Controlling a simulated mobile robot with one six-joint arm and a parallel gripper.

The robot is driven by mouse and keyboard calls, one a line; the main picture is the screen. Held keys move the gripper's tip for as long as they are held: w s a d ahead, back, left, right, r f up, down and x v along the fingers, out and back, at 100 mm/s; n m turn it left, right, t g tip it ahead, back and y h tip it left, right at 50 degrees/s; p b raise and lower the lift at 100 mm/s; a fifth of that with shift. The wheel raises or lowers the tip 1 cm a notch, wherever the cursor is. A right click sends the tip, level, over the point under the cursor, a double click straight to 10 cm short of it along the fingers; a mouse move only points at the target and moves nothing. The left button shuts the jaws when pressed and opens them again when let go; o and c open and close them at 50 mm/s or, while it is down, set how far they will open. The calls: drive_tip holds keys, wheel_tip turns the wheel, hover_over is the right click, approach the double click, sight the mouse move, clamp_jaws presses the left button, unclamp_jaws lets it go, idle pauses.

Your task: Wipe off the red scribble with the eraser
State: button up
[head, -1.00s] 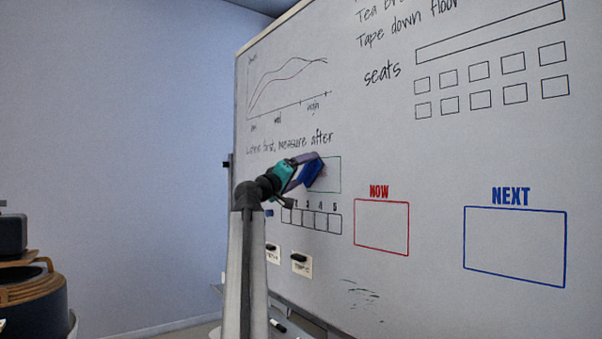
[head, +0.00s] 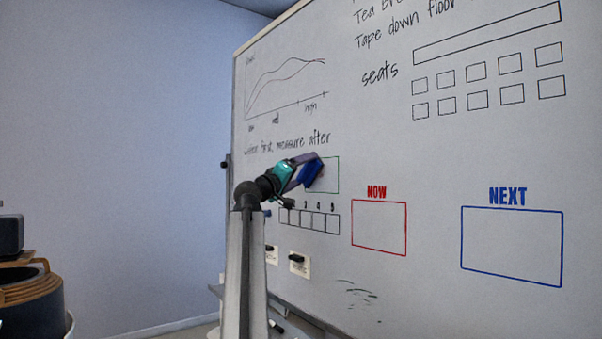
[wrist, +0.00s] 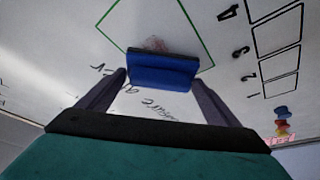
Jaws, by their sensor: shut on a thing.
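My gripper (head: 308,165) is shut on a blue eraser (head: 312,174), which also shows between the two fingers in the wrist view (wrist: 163,72). The eraser is at the whiteboard (head: 420,160), overlapping the lower-left part of a green outlined box (head: 338,172). A faint reddish-brown smudge, the red scribble (wrist: 156,44), shows inside the green box just beyond the eraser's edge in the wrist view. Part of the scribble may be hidden under the eraser. I cannot tell how firmly the eraser touches the board.
A row of numbered boxes (head: 318,221) lies just below the green box. A red NOW box (head: 379,252) and a blue NEXT box (head: 511,284) are to the right. Handwriting (head: 290,144) and a graph (head: 287,108) are above. Black marks (head: 357,292) are lower down.

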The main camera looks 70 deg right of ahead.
sight(315, 169)
drive_tip(key=shift+s+d, duration=0.35)
drive_tip(key=shift+d, duration=0.25)
idle(0.5)
drive_tip(key=shift+s+a, duration=0.1)
drive_tip(key=shift+s+a, duration=0.55)
drive_tip(key=shift+s, duration=0.25)
drive_tip(key=shift+s+a, duration=0.55)
drive_tip(key=shift+s, duration=0.2)
drive_tip(key=shift+d, duration=0.1)
drive_tip(key=shift+d, duration=0.1)
drive_tip(key=shift+w+d+b, duration=0.5)
drive_tip(key=shift+w+b, duration=0.15)
drive_tip(key=shift+w, duration=0.2)
drive_tip(key=shift+w+d+b, duration=0.5)
drive_tip(key=shift+w+b, duration=0.15)
drive_tip(key=shift+w, duration=0.2)
drive_tip(key=shift+a, duration=0.15)
